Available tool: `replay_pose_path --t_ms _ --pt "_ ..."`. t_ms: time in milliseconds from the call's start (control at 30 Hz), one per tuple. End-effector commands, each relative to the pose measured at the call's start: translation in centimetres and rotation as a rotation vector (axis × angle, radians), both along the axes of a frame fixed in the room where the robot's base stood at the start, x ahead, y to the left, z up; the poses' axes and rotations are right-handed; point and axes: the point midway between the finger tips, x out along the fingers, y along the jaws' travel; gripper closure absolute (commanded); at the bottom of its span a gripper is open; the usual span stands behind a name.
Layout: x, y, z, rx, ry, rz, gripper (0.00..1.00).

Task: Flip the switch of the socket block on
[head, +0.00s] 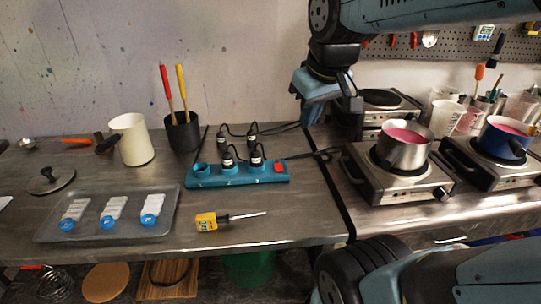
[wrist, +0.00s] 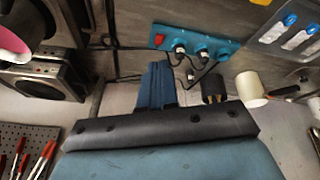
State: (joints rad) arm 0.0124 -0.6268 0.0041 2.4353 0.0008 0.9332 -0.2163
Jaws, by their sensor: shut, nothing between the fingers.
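The teal socket block (head: 236,179) lies on the grey table in the head view, left of the table's right edge. Its red switch (head: 280,168) is at its right end; I cannot tell which way it is tipped. Several black plugs sit in or by its sockets. The block also shows at the top of the wrist view (wrist: 214,48), with the red switch (wrist: 159,39) at its left end. My gripper (head: 309,112) is above and behind the block, to the right of the switch and apart from it. In the wrist view its blue fingers (wrist: 157,75) are together and empty.
Black cables run behind the block to the right. A yellow-handled screwdriver (head: 207,221) lies in front of it. A dark pot with two handles (head: 183,134) stands behind left. Hot plates (head: 395,181) with a pink-filled pan (head: 402,157) stand right. A tray (head: 165,233) is front left.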

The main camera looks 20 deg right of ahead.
Motion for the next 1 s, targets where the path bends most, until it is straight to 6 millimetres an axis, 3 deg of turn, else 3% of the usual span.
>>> replay_pose_path --t_ms 367,700,1000 --pt "7.8 0.0 -1.9 -0.135 0.214 0.443 1.00" --pt "14.5 -0.2 -5.7 -0.163 0.373 0.869 1.00" --pt "18.0 -0.5 -8.7 -0.142 0.441 1.127 1.00"
